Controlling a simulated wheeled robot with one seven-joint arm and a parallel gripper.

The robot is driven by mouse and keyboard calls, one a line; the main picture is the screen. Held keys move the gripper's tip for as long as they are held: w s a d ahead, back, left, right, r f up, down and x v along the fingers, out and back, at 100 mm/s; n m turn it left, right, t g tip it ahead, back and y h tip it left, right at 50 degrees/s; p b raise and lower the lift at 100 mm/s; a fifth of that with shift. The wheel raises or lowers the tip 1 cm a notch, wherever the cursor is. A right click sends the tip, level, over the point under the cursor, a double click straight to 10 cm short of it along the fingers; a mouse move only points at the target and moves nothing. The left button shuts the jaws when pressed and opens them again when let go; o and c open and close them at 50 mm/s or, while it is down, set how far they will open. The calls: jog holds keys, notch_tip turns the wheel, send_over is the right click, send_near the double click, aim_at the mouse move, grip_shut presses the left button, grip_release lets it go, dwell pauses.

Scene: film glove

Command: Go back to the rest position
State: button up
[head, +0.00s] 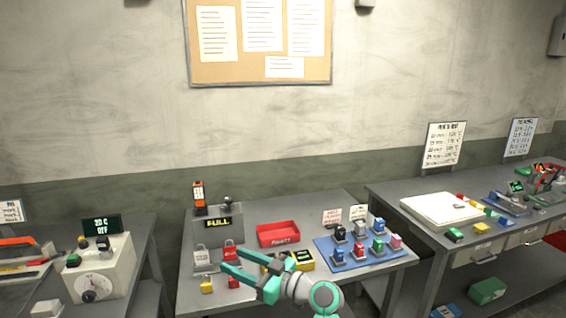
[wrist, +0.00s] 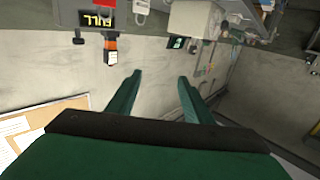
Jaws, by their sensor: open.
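My gripper (head: 243,269) shows in the head view above the front part of the middle table (head: 340,276), its two green fingers spread and pointing left. In the wrist view my gripper (wrist: 158,80) is open, with nothing between its fingers. There the wall and table appear upside down. In the head view the arm and gripper cover part of the table front. I cannot tell how high the fingers are above the table.
The middle table holds a grey box with a FULL display (head: 218,223), a red tray (head: 278,234), padlocks (head: 202,257), and a blue mat (head: 322,252) with several small coloured items. A dial box (head: 98,272) stands left. A right table bears a white board (head: 440,208).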

jog(key=s+d+f+m+t+h, duration=0.1)
jog(key=s+f+m+t+h, duration=0.2)
jog(key=f, duration=0.6)
jog(key=s+d+f+m+h, duration=0.15)
jog(key=s+f+m, duration=0.25)
jog(key=f, duration=0.4)
jog(key=s+d+f+m+t+h, duration=0.1)
jog(key=s+f+m+t+h, duration=0.2)
jog(key=f, duration=0.6)
jog(key=s+d+f+m+h, duration=0.2)
jog(key=s+f+h, duration=0.15)
jog(key=s, duration=0.45)
jog(key=s+d+f+m+h, duration=0.1)
jog(key=s+d+f+h, duration=0.2)
jog(key=s, duration=0.6)
jog(key=s+d+r, duration=0.1)
jog(key=s+r, duration=0.2)
jog(key=s, duration=0.5)
jog(key=s+d+r+h, duration=0.1)
jog(key=s+r, duration=0.2)
jog(key=s, duration=0.6)
jog(key=s+d+r+t, duration=0.1)
jog(key=s+r, duration=0.3)
jog(key=s, duration=0.4)
jog(key=shift+s+d+n+h, duration=0.15)
jog(key=shift+d+n+h, duration=0.15)
jog(key=shift+h, duration=0.1)
jog(key=shift+a, duration=0.1)
